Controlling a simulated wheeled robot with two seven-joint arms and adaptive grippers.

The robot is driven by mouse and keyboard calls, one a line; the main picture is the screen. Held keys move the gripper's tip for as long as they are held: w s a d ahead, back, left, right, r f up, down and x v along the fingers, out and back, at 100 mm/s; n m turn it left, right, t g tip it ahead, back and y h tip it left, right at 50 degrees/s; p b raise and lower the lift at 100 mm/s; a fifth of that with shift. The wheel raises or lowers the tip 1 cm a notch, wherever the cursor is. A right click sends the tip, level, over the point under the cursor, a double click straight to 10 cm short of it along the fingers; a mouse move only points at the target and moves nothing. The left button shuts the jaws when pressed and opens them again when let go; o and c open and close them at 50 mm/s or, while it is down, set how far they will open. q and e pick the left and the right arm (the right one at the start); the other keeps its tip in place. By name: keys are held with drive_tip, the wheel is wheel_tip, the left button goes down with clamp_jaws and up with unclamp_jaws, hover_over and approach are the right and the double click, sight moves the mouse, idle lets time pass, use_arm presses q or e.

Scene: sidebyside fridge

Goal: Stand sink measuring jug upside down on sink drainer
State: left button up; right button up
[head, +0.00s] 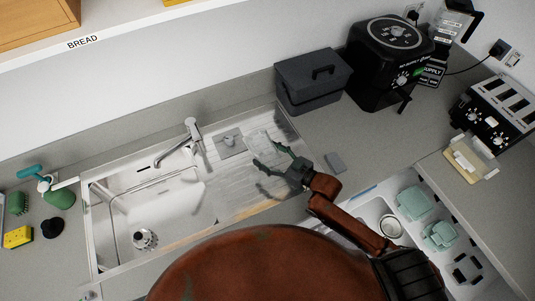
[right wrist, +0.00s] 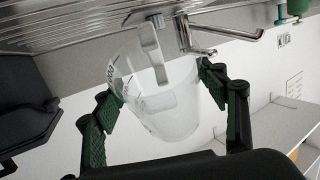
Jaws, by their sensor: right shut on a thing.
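The clear measuring jug (right wrist: 170,112) is between the green-padded fingers of my right gripper (right wrist: 162,98) in the right wrist view, with measuring marks on its left side. My right gripper (head: 272,160) is shut on it. In the head view the gripper is over the right end of the ribbed sink drainer (head: 222,180), where the see-through jug (head: 262,142) shows only faintly. I cannot tell for sure which way up the jug is, or whether it touches the drainer. My left gripper is not in view.
The sink basin (head: 165,215) and tap (head: 193,135) lie left of the drainer. A dark grey bin (head: 312,82) and a black appliance (head: 388,62) stand behind right. A grey block (head: 335,162) lies on the counter. An open drawer (head: 372,212) with containers is at the front right.

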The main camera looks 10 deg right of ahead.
drive_tip(key=shift+f+b, duration=0.55)
drive_tip(key=shift+f, duration=0.5)
idle(0.4)
drive_tip(key=o, duration=1.9)
drive_tip(key=shift+o, duration=0.2)
drive_tip(key=shift+f, duration=0.1)
drive_tip(key=v, duration=1.2)
